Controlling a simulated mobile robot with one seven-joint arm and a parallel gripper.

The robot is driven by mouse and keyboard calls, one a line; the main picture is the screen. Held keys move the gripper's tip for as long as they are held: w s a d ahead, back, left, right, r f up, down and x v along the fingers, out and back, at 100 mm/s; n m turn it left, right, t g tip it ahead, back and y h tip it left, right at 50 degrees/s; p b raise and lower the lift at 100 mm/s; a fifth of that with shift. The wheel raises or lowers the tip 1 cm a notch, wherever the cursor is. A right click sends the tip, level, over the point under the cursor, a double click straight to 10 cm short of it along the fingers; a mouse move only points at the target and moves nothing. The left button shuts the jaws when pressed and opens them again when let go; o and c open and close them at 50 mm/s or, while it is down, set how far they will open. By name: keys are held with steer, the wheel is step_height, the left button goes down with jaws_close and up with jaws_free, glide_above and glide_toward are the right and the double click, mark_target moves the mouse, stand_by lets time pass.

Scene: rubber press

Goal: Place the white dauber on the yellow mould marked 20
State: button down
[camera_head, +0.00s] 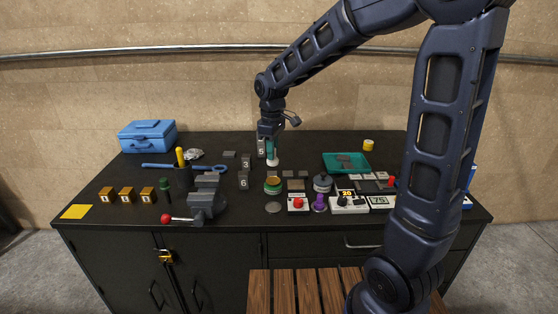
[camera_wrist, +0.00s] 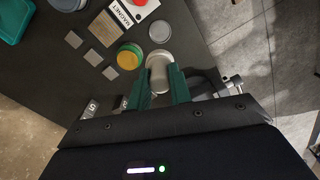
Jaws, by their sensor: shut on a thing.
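My gripper (camera_head: 271,158) hangs over the middle of the black bench, its jaws shut on the white dauber (camera_head: 272,163). In the wrist view my green fingers (camera_wrist: 160,88) close on the pale, rounded dauber (camera_wrist: 158,60). The fingers hide part of it. Whether its foot touches the bench is hard to tell. The yellow mould marked 20 (camera_head: 347,194) shows to the right and nearer the front, by a white box with dark knobs. It is small in the head view, and I do not make it out in the wrist view.
A green and yellow round tin (camera_head: 273,185) and a white box with a red button (camera_head: 298,203) stand in front of my gripper. A purple stamp (camera_head: 319,202) and grey weight (camera_head: 322,183) stand left of the mould. Numbered dark blocks (camera_head: 243,180) stand left. A teal tray (camera_head: 347,163) lies behind.

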steer(key=shift+w+r, duration=0.1)
steer(key=shift+r, duration=0.3)
steer(key=w+d+r+m, duration=0.1)
steer(key=w+d+m, duration=0.15)
steer(key=w, duration=0.55)
steer(key=w+d+r+m, duration=0.2)
steer(key=w+d, duration=0.1)
steer(key=w, duration=0.4)
steer(key=r+m, duration=0.1)
steer(key=m, duration=1.3)
glide_above(369, 142)
steer(key=f, duration=1.9)
steer(key=shift+w+d+f, duration=0.1)
steer(key=shift+w+f, duration=0.05)
steer(key=shift+w, duration=0.1)
steer(key=shift+f, duration=0.1)
